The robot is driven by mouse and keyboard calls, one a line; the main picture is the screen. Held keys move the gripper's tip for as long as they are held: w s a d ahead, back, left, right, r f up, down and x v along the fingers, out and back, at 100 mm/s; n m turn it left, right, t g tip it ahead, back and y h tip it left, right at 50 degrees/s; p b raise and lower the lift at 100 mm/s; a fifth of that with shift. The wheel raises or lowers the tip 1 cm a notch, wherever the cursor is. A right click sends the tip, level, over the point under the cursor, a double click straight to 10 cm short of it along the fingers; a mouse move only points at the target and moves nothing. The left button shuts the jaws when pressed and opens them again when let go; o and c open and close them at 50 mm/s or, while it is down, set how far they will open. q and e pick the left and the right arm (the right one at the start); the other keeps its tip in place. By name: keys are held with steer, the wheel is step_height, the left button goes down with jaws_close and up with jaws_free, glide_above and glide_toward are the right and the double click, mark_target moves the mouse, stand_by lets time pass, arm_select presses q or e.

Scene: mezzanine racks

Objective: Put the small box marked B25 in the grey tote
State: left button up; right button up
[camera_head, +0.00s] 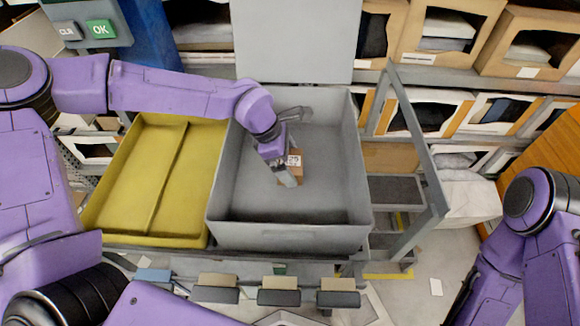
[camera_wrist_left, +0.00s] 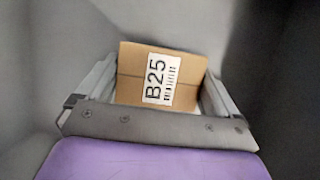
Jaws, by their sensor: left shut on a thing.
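The small brown box marked B25 (camera_wrist_left: 187,92) is between the two fingers of my left gripper in the left wrist view, with its white label facing the camera. In the head view the box (camera_head: 297,168) shows partly behind my left gripper (camera_head: 288,172). The left gripper is shut on it and is inside the outline of the grey tote (camera_head: 290,238). I cannot tell whether the box touches the tote floor. The rest of the tote looks empty. My right arm shows at the right edge, but its gripper is out of view.
A yellow tote (camera_head: 140,238) with a divider stands left of the grey tote. A grey rail frame (camera_head: 420,150) and steps are at the right. Shelves with open boxes (camera_head: 450,30) line the back. A panel with CLR and OK buttons (camera_head: 100,29) is at upper left.

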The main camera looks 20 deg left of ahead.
arm_select(q)
step_height(320, 180, down, 3)
steer(key=shift+w+r, duration=0.1)
steer(key=shift+r, duration=0.1)
steer(key=o, duration=0.7)
steer(key=shift+f, duration=0.1)
steer(key=v, duration=1.2)
steer(key=shift+r+p, duration=0.25)
steer(key=shift+p, duration=0.05)
